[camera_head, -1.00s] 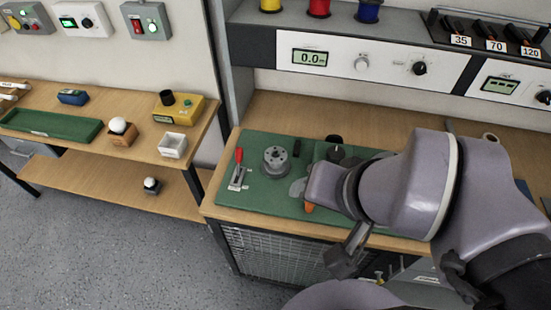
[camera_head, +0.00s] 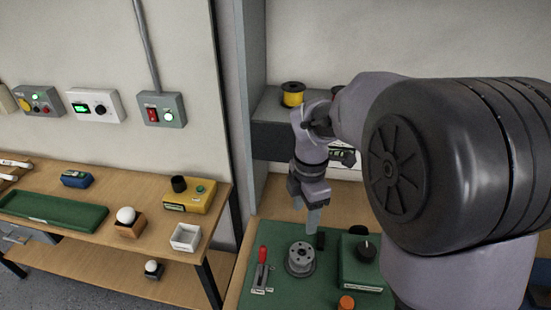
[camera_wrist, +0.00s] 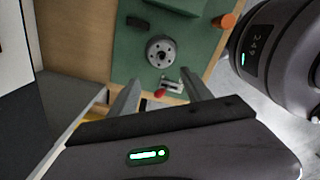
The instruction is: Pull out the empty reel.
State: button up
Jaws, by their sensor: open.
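A grey round part (camera_head: 300,259) with a ring of holes and a central hub sits on the green mat (camera_head: 285,232); I cannot tell whether it is the empty reel. It also shows in the wrist view (camera_wrist: 161,52). A yellow spool (camera_head: 293,93) with black rims stands on the shelf and looks wound. My gripper (camera_head: 313,222) points down above the mat, just behind the grey part in the head view. In the wrist view its fingers (camera_wrist: 160,77) are apart, with nothing between them, and the grey part lies beyond the tips.
A red-handled lever (camera_head: 262,256) stands left of the grey part. A black block (camera_head: 320,240) and a green box with a black knob (camera_head: 362,264) are to its right, an orange cap (camera_head: 346,302) in front. A side bench (camera_head: 110,215) with small boxes stands left.

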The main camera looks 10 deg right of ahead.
aim_at(301, 253)
jog(key=f+b, duration=0.4)
jog(key=f, duration=0.4)
jog(key=f+b, duration=0.3)
jog(key=f, duration=0.6)
jog(key=shift+s+d+f+b, duration=0.15)
jog(key=shift+s+f+b, duration=0.1)
jog(key=shift+b, duration=0.1)
jog(key=c, duration=1.2)
jog(key=shift+r+p, duration=3.85)
jog(key=shift+r, duration=0.2)
notch_tip(301, 253, up, 5)
jog(key=p, duration=0.4)
jog(key=shift+p, duration=0.35)
jog(key=shift+f, duration=0.1)
